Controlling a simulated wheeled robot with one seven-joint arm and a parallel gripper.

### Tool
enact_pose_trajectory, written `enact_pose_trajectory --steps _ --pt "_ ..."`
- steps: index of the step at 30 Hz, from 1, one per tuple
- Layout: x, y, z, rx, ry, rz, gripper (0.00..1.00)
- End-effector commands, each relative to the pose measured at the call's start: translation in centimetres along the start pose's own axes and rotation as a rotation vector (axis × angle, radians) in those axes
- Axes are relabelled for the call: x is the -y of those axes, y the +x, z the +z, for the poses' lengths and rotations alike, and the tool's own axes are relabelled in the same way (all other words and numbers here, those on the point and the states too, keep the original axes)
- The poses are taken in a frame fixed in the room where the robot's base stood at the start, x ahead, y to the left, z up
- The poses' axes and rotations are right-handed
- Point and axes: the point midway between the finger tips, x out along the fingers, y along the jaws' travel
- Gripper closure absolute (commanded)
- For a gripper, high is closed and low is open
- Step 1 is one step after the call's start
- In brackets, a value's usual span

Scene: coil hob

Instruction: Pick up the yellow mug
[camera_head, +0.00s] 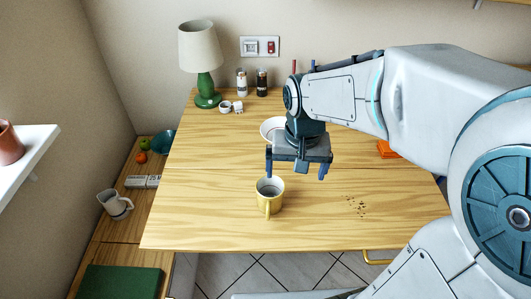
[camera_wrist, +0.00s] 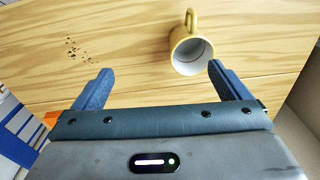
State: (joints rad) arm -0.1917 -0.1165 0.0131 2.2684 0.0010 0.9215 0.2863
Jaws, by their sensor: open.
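The yellow mug (camera_head: 270,197) stands upright on the wooden table near its front edge, with its handle toward the front. My gripper (camera_head: 296,172) is open and empty, above the table and behind the mug in the head view. In the wrist view its two blue fingers (camera_wrist: 163,78) are apart, and the mug is beyond them, closer to the right finger. No contact with the mug is visible.
A white plate (camera_head: 272,128) lies behind my gripper, partly hidden. Dark crumbs (camera_head: 356,207) lie right of the mug. A green lamp (camera_head: 205,85), small white cups (camera_head: 231,107) and two shakers (camera_head: 251,82) stand at the back. The table left of the mug is clear.

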Motion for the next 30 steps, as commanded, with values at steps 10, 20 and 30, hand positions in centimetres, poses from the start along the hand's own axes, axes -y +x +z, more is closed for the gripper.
enact_pose_trajectory --steps 10,20,30 --pt "5.6 0.8 -3.3 0.064 0.045 0.020 0.04" --pt "5.7 6.7 -3.0 0.070 0.050 0.022 0.04" --pt "5.6 9.8 -2.8 0.067 0.050 0.021 0.04"
